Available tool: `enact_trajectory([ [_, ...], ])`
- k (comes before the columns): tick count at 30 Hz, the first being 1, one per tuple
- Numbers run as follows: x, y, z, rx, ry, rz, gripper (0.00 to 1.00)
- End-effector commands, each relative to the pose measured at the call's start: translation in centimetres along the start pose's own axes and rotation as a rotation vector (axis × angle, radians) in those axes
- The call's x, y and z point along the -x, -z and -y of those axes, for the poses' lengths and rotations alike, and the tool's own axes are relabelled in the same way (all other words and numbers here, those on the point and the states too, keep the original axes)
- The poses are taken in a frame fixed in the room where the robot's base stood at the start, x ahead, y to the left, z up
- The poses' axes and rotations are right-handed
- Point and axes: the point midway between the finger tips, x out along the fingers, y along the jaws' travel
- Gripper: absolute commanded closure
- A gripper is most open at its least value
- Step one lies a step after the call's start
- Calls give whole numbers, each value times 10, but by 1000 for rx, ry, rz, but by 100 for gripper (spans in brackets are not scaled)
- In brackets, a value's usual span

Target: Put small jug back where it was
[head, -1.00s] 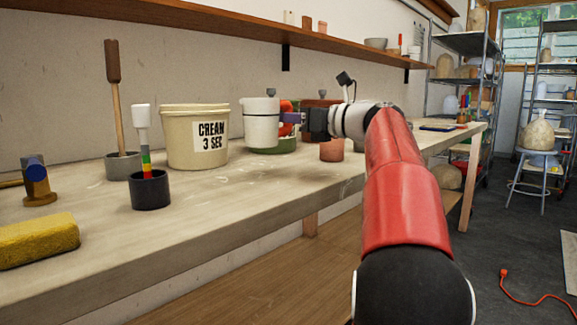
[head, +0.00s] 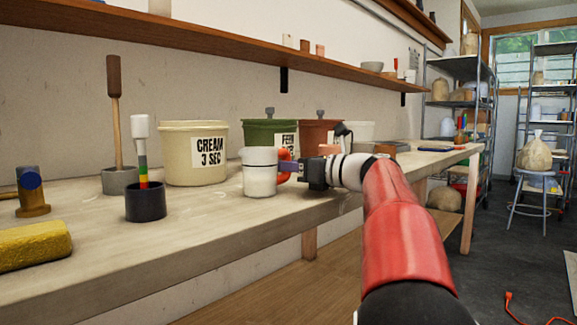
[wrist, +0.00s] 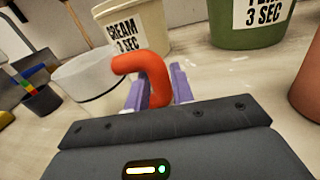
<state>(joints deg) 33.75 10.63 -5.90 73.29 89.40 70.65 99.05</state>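The small jug is a white cup-like vessel (head: 259,174) with a red-orange handle (wrist: 154,72). It is upright at or just above the bench top, right of the cream bucket; I cannot tell whether its base touches. My gripper (head: 289,167) comes from the right, its purple fingers shut on the handle. The wrist view shows the handle between the fingers (wrist: 158,92) and the white body of the jug to the left, partly cut by the handle.
The cream bucket (head: 193,153), a green bucket (head: 262,133) and a terracotta-coloured bucket (head: 316,131) stand behind. A dark cup (head: 146,202) with a striped stick, a grey pot (head: 119,180) and a yellow sponge (head: 34,244) are left. Bench (head: 205,235) in front of the jug is clear.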

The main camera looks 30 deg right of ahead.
Motion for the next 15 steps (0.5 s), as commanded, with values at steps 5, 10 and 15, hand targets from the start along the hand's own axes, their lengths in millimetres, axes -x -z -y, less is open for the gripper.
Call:
enact_trajectory([
  [5, 0, 0, 0, 0, 0, 0, 59],
  [10, 0, 0, 0, 0, 0, 0, 59],
  [15, 6, -4, 0, 1, 2, 0, 59],
])
